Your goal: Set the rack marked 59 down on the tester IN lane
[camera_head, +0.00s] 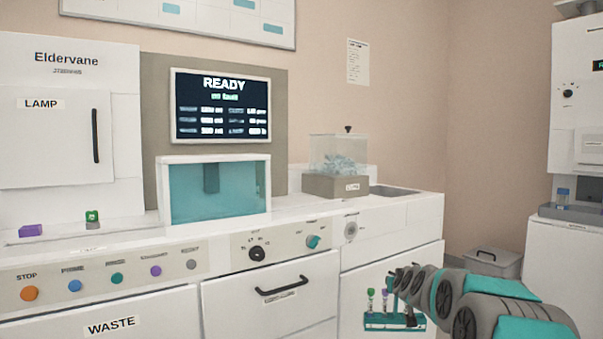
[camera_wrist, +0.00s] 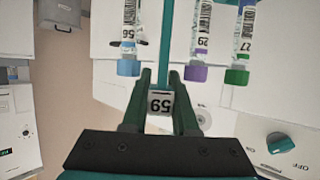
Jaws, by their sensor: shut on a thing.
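The teal rack (camera_head: 378,322) marked 59 hangs in front of the white cabinet at the lower right of the head view, roughly upright with tubes in it. In the wrist view its 59 label (camera_wrist: 160,103) shows upside down between the fingers of my gripper (camera_wrist: 160,110), which is shut on the rack's handle. Around it are tubes with a blue cap (camera_wrist: 129,68), a purple cap (camera_wrist: 196,74) and a green cap (camera_wrist: 237,76). The tester (camera_head: 70,62) marked Eldervane stands at left, with a READY screen (camera_head: 222,106). I cannot make out an IN lane marking.
A purple block (camera_head: 30,230) and a green-topped item (camera_head: 92,217) sit on the counter (camera_head: 130,238) at left. A teal-windowed box (camera_head: 215,190) and a clear-topped bin (camera_head: 336,168) stand farther right. A grey bin (camera_head: 494,262) is on the floor.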

